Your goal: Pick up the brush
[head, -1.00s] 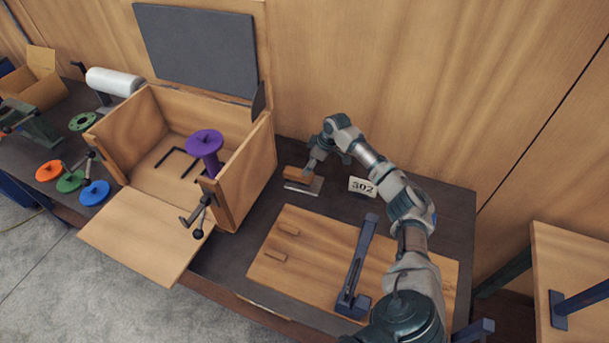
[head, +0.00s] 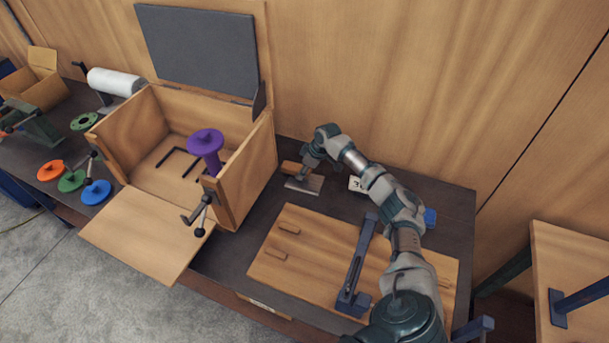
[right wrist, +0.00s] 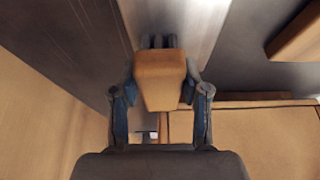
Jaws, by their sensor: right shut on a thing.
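The brush has a wooden handle (head: 290,167) and lies at the back of the dark table, right of the wooden box, by a light grey metal plate (head: 306,185). I cannot tell whether the plate is part of the brush. My right gripper (head: 307,170) is at the brush, low over the table. In the right wrist view, the wooden end of the brush (right wrist: 160,78) sits between the two fingers of the gripper (right wrist: 160,95), which is shut on it. The brush's far end is hidden there. My left gripper is out of view.
The open wooden box (head: 245,180) holds a purple flanged spool (head: 206,146). A number card (head: 356,184) stands partly hidden behind my arm. A wooden board (head: 300,255) with a dark blue bar (head: 358,262) lies in front. A wooden wall (head: 420,90) closes the back.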

